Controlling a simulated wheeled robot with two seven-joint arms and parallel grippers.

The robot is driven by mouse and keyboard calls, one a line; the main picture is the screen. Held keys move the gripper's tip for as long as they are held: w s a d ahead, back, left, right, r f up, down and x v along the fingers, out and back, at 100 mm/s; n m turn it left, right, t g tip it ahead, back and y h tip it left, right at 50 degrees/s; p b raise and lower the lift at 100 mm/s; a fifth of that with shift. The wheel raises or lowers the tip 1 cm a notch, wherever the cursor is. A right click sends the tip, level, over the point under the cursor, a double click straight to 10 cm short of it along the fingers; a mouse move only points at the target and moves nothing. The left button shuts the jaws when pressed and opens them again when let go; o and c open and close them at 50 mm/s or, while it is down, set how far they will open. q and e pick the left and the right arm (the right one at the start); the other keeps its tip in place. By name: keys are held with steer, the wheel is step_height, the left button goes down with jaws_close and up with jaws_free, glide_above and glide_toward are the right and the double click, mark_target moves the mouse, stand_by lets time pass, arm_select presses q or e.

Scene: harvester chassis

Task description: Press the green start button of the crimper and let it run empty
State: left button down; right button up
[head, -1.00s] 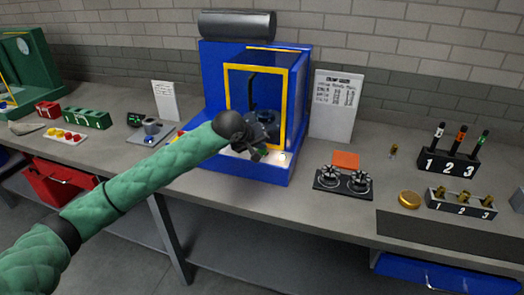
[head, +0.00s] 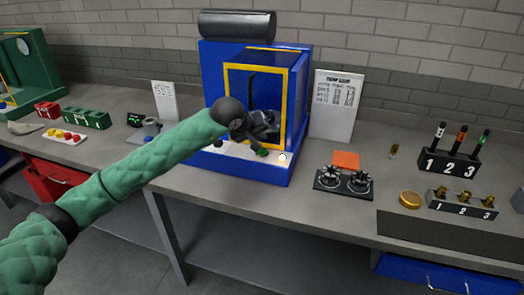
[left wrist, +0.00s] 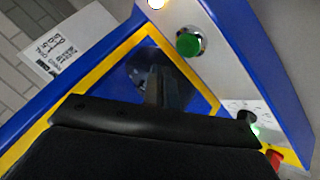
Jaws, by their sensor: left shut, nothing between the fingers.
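The crimper (head: 240,171) is a blue machine with a yellow-framed window, standing at the back of the bench. Its green start button (left wrist: 189,43) is on the pale front panel in the left wrist view; a bit of green (head: 263,153) shows beside my gripper in the head view. A lit lamp (left wrist: 155,4) is near that button. A red button (left wrist: 273,158) is at the panel's other end. My left gripper (head: 261,143) is shut and empty, in front of the panel close to the green button. I cannot tell whether it touches. My right gripper is out of view.
A sheet on a white board (head: 338,105) stands right of the crimper. A black two-part fixture (head: 343,183), an orange pad (head: 345,160) and numbered holders (head: 448,163) are on the right. A green block (head: 86,120) and a tray of coloured pieces (head: 64,137) are left.

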arm_select(q)
steer(key=shift+r, duration=1.4)
